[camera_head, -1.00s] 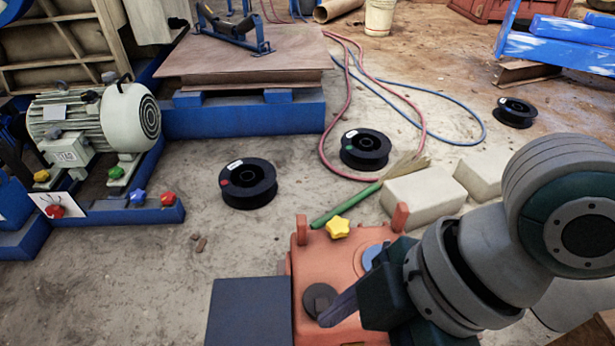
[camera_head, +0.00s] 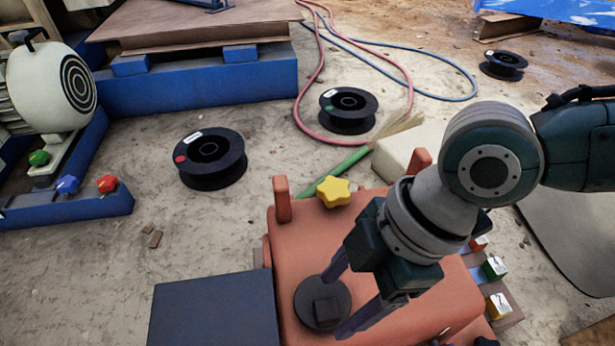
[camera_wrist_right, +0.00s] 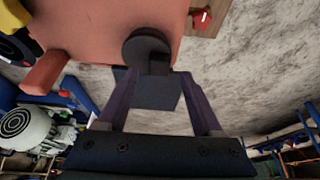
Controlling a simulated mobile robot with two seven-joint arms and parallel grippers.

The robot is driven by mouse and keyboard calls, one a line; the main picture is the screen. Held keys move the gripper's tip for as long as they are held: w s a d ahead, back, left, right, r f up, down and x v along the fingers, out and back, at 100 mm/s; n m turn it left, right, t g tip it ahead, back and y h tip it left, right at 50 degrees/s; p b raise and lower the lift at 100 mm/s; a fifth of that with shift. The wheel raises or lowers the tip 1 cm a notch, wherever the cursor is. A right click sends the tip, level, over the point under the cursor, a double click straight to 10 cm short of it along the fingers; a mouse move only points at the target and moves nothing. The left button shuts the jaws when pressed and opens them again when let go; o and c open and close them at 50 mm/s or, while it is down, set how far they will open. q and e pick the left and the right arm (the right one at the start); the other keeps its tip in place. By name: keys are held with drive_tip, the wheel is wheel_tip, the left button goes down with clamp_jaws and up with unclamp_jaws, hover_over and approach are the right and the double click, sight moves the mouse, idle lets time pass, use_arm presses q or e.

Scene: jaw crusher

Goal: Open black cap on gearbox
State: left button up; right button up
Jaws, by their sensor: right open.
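The black cap (camera_head: 309,304) is a round dark disc with a square knob on top, seated on the reddish-orange gearbox (camera_head: 395,318). It also shows in the right wrist view (camera_wrist_right: 147,42), just beyond the fingertips. My right gripper (camera_head: 338,296) is open and empty. In the head view its fingers reach down-left, one to either side of the knob; I cannot tell whether they touch it. In the right wrist view the gripper (camera_wrist_right: 156,78) has its fingers spread wide apart. My left gripper is in neither view.
A yellow star knob (camera_head: 334,191) sits on the gearbox's far side between two upright lugs. A dark flat box (camera_head: 212,312) adjoins the gearbox on the left. Black spools (camera_head: 210,160) and hoses lie on the floor beyond. Small labelled coloured items (camera_head: 494,268) stand at the right.

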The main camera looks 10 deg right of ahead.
sight(323, 298)
drive_tip(key=shift+b+x, duration=0.55)
drive_tip(key=shift+x, duration=0.85)
clamp_jaws()
idle(0.4)
